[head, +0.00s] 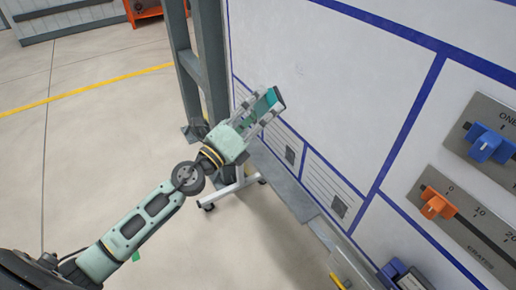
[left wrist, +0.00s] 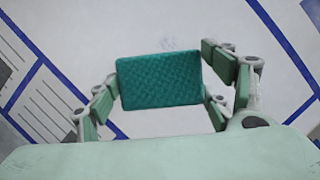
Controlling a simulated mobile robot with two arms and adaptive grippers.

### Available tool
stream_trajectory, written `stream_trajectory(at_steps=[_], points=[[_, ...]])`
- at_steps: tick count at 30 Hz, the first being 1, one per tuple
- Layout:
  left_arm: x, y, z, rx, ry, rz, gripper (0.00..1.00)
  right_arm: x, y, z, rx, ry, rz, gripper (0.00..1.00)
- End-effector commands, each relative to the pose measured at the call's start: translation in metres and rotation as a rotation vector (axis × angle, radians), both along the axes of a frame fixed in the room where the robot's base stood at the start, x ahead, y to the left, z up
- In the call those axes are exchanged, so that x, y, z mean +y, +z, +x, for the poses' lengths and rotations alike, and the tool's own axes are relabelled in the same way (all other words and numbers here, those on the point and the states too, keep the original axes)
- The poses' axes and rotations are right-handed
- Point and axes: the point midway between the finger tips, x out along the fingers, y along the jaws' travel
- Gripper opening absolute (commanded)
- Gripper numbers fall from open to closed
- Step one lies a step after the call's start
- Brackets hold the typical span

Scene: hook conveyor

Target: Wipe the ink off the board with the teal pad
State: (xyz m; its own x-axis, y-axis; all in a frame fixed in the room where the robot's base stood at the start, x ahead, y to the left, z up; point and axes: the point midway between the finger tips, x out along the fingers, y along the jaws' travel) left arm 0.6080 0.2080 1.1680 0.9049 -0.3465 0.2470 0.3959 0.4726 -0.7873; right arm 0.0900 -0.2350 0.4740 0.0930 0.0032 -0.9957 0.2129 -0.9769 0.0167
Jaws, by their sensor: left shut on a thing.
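My left gripper (head: 262,107) is shut on the teal pad (head: 267,101) near the left part of the white board (head: 310,60). In the left wrist view the pad (left wrist: 160,80) sits between the two fingers, its textured face showing. I cannot tell whether the pad touches the board. In the head view I cannot make out the ink. My right gripper is not in view.
Blue lines divide the board into panels. An orange slider (head: 437,204) and a blue knob (head: 487,146) sit on plates at the right. A grey metal post (head: 207,60) stands left of the board. The floor at the left is open.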

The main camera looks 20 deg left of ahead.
Motion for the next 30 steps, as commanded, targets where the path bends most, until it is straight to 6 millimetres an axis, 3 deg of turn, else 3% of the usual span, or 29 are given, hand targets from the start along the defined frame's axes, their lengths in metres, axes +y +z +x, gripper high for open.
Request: stream_trajectory(at_steps=[3,9,30], points=[[0.014,0.028,0.021,-0.041,0.008,0.055,0.32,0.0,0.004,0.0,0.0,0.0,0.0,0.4],[0.026,0.047,0.036,-0.068,0.016,0.093,0.32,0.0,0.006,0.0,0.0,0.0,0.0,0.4],[-0.007,0.049,0.081,-0.07,0.018,0.094,0.32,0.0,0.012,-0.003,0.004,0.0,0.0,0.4]])
